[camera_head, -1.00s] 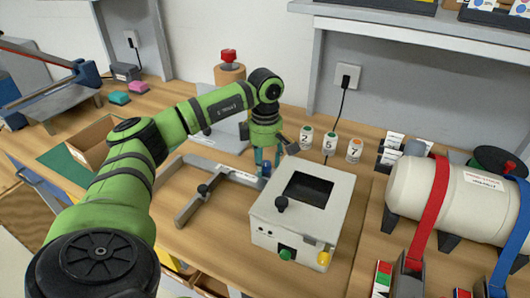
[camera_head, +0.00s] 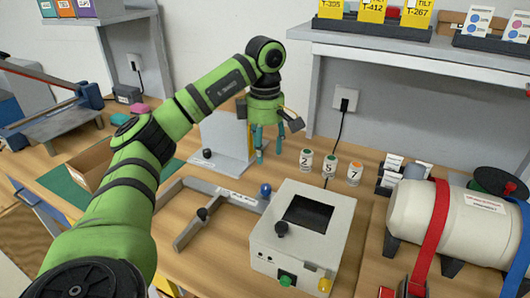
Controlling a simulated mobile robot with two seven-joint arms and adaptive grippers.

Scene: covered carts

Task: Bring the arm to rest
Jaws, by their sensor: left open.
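My left arm comes in from the lower left, bends at a raised elbow and reaches over the wooden bench. My left gripper (camera_head: 259,142) hangs from it with its teal fingers pointing down. The fingers are apart and I see nothing between them. It is above the bench, behind the white box with a dark square opening (camera_head: 303,232) and left of the numbered small jars (camera_head: 329,167). My right gripper is not in view.
A grey angled bracket (camera_head: 190,226) with a blue ball knob (camera_head: 265,190) lies left of the box. A cream tank (camera_head: 448,222) with red and blue straps stands right. A cardboard tray (camera_head: 92,165) is at left. A grey shelf (camera_head: 400,45) overhangs the back.

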